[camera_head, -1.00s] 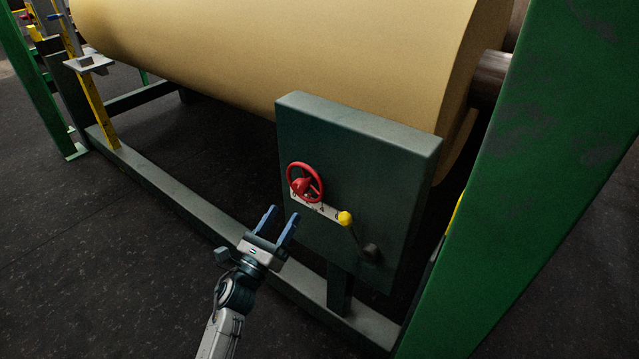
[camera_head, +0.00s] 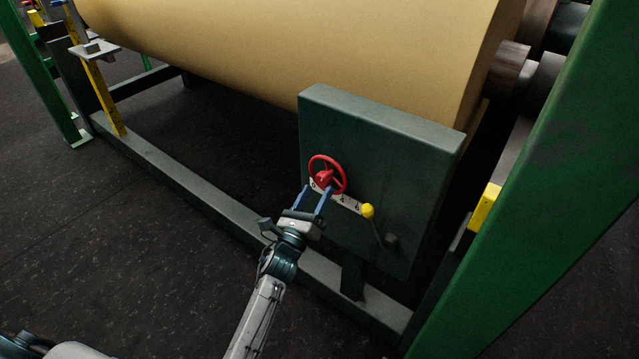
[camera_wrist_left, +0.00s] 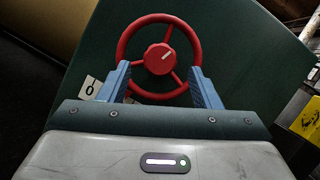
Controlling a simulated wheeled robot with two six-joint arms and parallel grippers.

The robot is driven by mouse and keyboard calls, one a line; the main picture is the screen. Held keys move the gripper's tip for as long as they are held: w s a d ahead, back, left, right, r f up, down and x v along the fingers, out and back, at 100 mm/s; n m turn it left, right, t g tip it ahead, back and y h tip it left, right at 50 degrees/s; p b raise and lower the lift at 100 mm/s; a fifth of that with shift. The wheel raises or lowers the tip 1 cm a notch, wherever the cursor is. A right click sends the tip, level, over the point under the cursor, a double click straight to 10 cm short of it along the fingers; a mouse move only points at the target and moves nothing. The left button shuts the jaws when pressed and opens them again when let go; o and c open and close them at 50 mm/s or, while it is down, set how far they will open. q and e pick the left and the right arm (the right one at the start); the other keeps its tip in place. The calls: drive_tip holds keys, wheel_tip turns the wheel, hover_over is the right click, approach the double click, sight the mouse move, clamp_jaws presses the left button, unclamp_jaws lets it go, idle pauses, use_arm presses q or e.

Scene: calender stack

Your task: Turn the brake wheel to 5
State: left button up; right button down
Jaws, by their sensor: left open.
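The red brake wheel (camera_head: 340,163) is mounted on the dark green panel (camera_head: 400,130), with a white number strip (camera_head: 348,203) behind and below it. In the left wrist view the wheel (camera_wrist_left: 159,17) shows three spokes and a red hub (camera_wrist_left: 160,58) with a pale pointer mark aimed up and right. A white label (camera_wrist_left: 90,87) reading 0 shows at its lower left. My left gripper (camera_head: 318,188) is open, its blue fingers either side of the wheel's lower part; in the wrist view the fingers (camera_wrist_left: 158,82) flank the lower rim. Whether they touch the wheel I cannot tell.
A crank lever with a yellow knob (camera_head: 368,211) sits right of the wheel on the panel. A large tan roll (camera_head: 290,50) lies behind. A green post (camera_head: 530,190) stands at right. A grey floor beam (camera_head: 200,190) runs below; dark floor is open at left.

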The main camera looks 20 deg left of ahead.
sight(327, 176)
use_arm(q)
drive_tip(key=shift+x, duration=1.35)
drive_tip(key=c, duration=1)
drive_tip(key=shift+n+y, duration=0.4)
drive_tip(key=shift+n, duration=0.1)
drive_tip(key=shift+d+n+y, duration=0.1)
drive_tip(key=shift+n+y, duration=0.3)
drive_tip(key=shift+n, duration=0.5)
drive_tip(key=n+y, duration=0.1)
drive_tip(key=n, duration=0.2)
drive_tip(key=shift+s+d+r+g, duration=0.1)
drive_tip(key=shift+r+g, duration=0.05)
drive_tip(key=shift+g, duration=0.15)
drive_tip(key=n+y, duration=0.1)
drive_tip(key=n, duration=0.2)
drive_tip(key=shift+r+g+p, duration=0.1)
drive_tip(key=shift+g+p, duration=0.25)
drive_tip(key=shift+g, duration=0.05)
drive_tip(key=shift+n, duration=0.3)
